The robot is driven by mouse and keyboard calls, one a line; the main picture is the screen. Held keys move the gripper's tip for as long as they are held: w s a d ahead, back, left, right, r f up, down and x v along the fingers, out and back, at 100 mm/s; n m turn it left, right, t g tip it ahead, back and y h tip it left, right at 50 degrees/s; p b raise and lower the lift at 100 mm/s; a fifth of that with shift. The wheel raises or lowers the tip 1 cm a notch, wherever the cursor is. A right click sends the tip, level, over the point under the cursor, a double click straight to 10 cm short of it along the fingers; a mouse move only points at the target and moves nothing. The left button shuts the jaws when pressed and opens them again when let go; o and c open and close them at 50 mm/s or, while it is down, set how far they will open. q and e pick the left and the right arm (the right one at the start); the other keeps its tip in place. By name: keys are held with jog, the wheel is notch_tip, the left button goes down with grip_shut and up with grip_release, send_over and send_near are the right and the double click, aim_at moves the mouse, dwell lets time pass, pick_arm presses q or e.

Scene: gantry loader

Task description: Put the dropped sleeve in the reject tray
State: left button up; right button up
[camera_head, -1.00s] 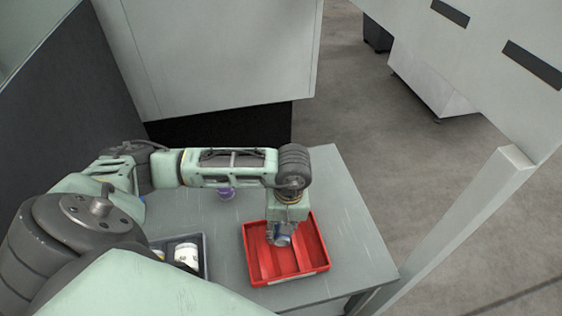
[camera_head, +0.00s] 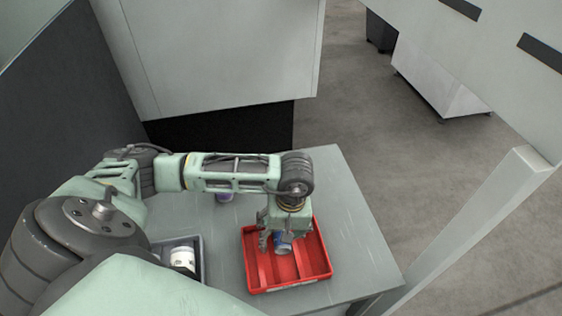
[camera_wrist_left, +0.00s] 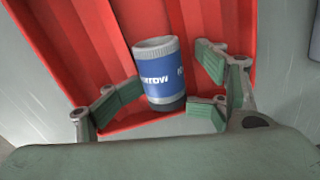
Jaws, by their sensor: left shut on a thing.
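The sleeve (camera_head: 283,245) is a small blue cylinder with a pale grey rim. In the left wrist view the sleeve (camera_wrist_left: 160,73) shows white lettering and stands between the green finger pads. My left gripper (camera_head: 274,242) is shut on it, with its fingers pointing down over the red reject tray (camera_head: 318,262). The wrist view shows the gripper (camera_wrist_left: 166,90) with the tray's red floor and ribs (camera_wrist_left: 100,30) behind the sleeve. I cannot tell whether the sleeve touches the tray floor. My right gripper is out of view.
A grey tray (camera_head: 200,262) with a white cylindrical part (camera_head: 183,257) lies left of the red tray. A purple-blue part (camera_head: 224,197) stands behind, partly hidden by my arm. The grey table (camera_head: 345,210) is clear right of the red tray. A pale post (camera_head: 470,235) rises beyond its right edge.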

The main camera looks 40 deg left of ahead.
pick_arm(q)
jog(key=shift+w, duration=0.1)
jog(key=shift+r, duration=0.1)
jog(key=shift+s, duration=0.2)
jog(key=shift+a+r, duration=0.1)
jog(key=shift+a, duration=0.05)
jog(key=shift+r+p, duration=0.55)
jog(key=shift+p, duration=0.15)
jog(key=shift+w+r+p, duration=0.1)
jog(key=shift+r+p, duration=0.4)
jog(key=shift+p, duration=0.2)
jog(key=shift+w+r+b, duration=0.2)
jog(key=shift+r+b, duration=0.3)
jog(key=shift+b, duration=0.5)
notch_tip(320, 180, up, 10)
jog(key=b, duration=0.2)
jog(key=shift+w+d+r+b, duration=0.15)
jog(key=shift+w+d+b, duration=0.05)
jog(key=shift+d+b, duration=0.2)
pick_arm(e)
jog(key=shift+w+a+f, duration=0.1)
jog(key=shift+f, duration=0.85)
